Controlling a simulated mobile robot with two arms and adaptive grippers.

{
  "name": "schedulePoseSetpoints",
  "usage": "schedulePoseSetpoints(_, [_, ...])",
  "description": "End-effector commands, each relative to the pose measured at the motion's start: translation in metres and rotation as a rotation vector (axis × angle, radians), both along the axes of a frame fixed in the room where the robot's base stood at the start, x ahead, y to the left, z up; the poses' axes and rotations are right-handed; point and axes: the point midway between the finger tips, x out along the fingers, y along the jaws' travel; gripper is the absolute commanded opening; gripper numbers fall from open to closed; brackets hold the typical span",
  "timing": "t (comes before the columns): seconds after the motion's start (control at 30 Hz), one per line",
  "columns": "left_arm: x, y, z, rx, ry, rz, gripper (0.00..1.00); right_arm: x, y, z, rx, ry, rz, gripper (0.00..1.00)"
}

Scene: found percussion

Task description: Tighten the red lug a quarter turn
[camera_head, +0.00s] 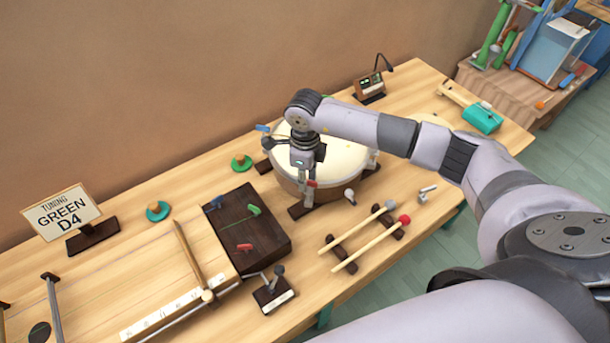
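A round drum (345,164) with a pale head and wooden shell stands on dark feet at the table's middle. The red lug (311,184) shows at its front left rim, partly hidden by my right gripper. A blue lug (263,128) shows at the rim's back left. My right gripper (307,172) points down over the front left rim, right at the red lug. Its fingertips are small and partly hidden, so I cannot tell whether they are closed on the lug. My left gripper is not in view.
A dark block (270,243) holds blue, green and red keys. Two mallets (358,250) lie on dark rests in front of the drum. A sign (62,212) reads "TUNING GREEN D4". A small display device (369,86) stands behind. My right arm spans the table's right side.

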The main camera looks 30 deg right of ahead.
Motion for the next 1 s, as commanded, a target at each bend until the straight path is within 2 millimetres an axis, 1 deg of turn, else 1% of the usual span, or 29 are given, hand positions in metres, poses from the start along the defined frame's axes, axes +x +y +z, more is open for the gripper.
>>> schedulePoseSetpoints(0.07, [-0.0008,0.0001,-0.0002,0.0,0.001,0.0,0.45,0.0,0.0001,0.0001,0.0,0.0,0.0,0.25])
schedulePoseSetpoints(0.43, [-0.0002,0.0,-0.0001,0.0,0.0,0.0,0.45,0.0001,0.0002,0.0006,0.0,0.0,0.0,0.0])
schedulePoseSetpoints(1.0, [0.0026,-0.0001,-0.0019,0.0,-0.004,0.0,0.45,0.0006,-0.0003,0.0004,0.0,0.0,-0.019,0.0])
